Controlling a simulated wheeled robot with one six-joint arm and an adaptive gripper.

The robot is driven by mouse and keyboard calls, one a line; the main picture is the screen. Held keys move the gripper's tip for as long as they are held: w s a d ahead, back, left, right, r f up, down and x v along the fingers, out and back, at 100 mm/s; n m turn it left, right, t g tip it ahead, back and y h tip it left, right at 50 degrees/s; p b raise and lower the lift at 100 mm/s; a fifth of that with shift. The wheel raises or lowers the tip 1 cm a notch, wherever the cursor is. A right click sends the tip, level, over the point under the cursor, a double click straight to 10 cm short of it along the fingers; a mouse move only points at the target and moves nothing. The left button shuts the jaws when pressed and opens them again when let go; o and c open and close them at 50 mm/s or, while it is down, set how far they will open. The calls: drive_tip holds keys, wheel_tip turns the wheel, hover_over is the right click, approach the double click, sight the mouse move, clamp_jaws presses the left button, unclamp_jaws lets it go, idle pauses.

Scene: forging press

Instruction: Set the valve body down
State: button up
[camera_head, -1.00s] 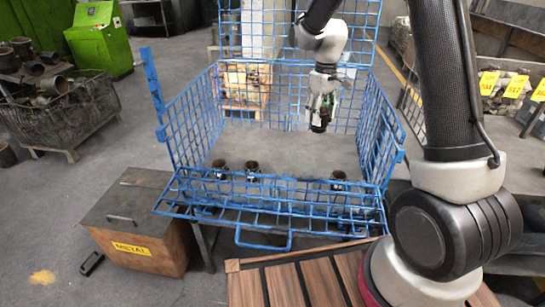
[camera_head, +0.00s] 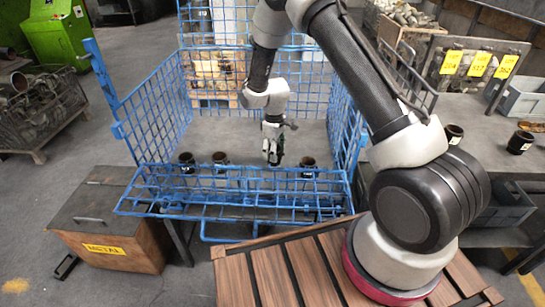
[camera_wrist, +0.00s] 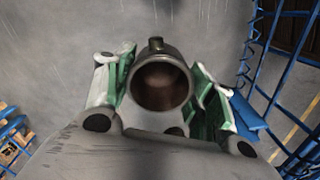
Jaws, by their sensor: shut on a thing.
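My gripper (camera_head: 272,150) is inside the blue wire-mesh crate (camera_head: 213,226), over its grey floor, between two dark valve bodies. In the wrist view the green-lined fingers of my gripper (camera_wrist: 162,92) are on both sides of a dark metal valve body (camera_wrist: 160,60), its round open end facing the camera and a small stub at its far side. In the head view the held part is mostly hidden by the fingers; I cannot tell whether it touches the floor. A row of valve bodies stands near the crate's front: one at left (camera_head: 187,163), another (camera_head: 220,161), and one right of my gripper (camera_head: 307,168).
More dark parts (camera_head: 453,134) (camera_head: 520,143) stand on the grey table at right.

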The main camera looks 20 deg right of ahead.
drive_tip(key=shift+f, duration=1.7)
drive_tip(key=shift+f, duration=0.15)
drive_tip(key=o, duration=1.3)
